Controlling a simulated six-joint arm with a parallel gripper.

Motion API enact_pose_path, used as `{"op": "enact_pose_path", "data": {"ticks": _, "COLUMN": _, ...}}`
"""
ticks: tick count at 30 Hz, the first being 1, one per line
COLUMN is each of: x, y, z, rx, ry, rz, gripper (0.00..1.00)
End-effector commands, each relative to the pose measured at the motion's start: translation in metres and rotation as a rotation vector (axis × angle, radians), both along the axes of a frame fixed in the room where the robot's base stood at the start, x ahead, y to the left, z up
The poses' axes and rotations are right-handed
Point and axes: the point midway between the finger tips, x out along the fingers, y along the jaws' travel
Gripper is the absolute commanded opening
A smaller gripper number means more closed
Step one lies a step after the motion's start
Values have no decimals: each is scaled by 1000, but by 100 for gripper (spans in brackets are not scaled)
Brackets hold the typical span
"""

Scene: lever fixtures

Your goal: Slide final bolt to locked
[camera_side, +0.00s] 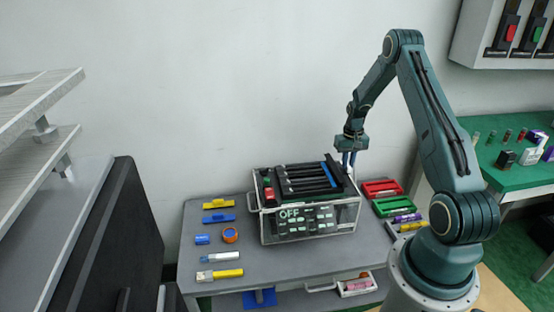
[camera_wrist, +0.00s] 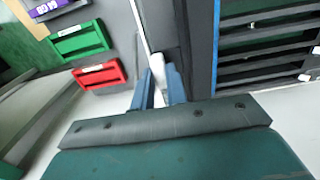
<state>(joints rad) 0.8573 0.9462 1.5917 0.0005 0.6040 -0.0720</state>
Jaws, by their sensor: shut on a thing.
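The lever fixture (camera_side: 310,222) is a clear-sided box on the grey table with several dark bars across its top, one with a blue strip, and the word OFF on its front. My gripper (camera_side: 348,158) is at the right rear end of these bars. In the wrist view my gripper (camera_wrist: 160,88) has its two blue fingers shut on a pale, rounded handle (camera_wrist: 158,62) beside the dark edge of the fixture. Which bolt this handle belongs to, and whether it is locked, I cannot tell. The dark slotted top (camera_wrist: 265,50) shows at the right.
Red (camera_side: 380,188) and green (camera_side: 393,206) trays stand close to the right of the fixture. A white tray (camera_side: 355,287) is below at the front. A green bench (camera_side: 510,165) stands further right.

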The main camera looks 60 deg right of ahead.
Motion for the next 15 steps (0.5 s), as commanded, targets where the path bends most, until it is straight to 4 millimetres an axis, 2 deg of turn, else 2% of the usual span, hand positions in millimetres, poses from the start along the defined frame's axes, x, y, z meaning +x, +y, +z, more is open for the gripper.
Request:
{"op": "enact_pose_path", "data": {"ticks": 7, "x": 27, "y": 27, "z": 1, "rx": 0, "ry": -1, "rz": 4, "gripper": 0}}
{"op": "enact_pose_path", "data": {"ticks": 15, "x": 34, "y": 34, "z": 1, "rx": 1, "ry": -3, "rz": 3, "gripper": 0}}
